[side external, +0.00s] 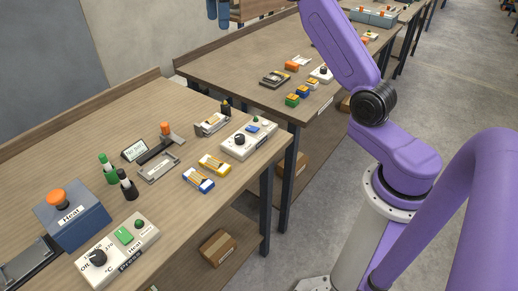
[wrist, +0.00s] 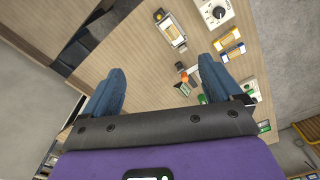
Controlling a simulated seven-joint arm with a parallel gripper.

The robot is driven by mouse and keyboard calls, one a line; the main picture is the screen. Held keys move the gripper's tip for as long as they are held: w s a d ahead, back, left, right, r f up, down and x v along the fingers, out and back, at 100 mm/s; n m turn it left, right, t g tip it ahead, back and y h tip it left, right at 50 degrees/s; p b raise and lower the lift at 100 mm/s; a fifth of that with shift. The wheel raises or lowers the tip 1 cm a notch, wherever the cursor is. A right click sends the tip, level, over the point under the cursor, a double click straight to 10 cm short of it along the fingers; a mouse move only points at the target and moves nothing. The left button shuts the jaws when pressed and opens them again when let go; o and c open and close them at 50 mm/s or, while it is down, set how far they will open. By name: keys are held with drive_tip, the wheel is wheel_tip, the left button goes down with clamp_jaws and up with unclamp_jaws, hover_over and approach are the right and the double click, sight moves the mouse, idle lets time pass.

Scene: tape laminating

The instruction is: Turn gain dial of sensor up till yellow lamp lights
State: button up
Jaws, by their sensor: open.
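A white control box with a black dial (side external: 239,140) and a blue button (side external: 253,128) stands at the right end of the near bench; its dial also shows at the top of the wrist view (wrist: 219,12). A grey metal device (side external: 211,124) with a black post sits behind it. I cannot tell which part is the sensor, and no lit yellow lamp is distinguishable. A second white box with a black dial (side external: 98,257) is at the front. My gripper (wrist: 160,80) is open and empty, high above the bench and apart from every dial. Its blue fingers show at the top of the side view (side external: 218,12).
A yellow block (side external: 214,165) and a blue block (side external: 198,179) lie on the bench. A blue-grey box with an orange button (side external: 57,197) stands at left, near green (side external: 108,170) and black (side external: 127,186) upright posts. Another bench (side external: 228,66) stands behind.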

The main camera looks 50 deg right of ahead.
drive_tip(key=shift+a, duration=0.1)
drive_tip(key=c, duration=0.5)
drive_tip(key=m, duration=0.5)
hover_over(240, 136)
wheel_tip(240, 136, down, 12)
wheel_tip(240, 136, down, 18)
drive_tip(key=shift+r, duration=0.15)
drive_tip(key=c, duration=1)
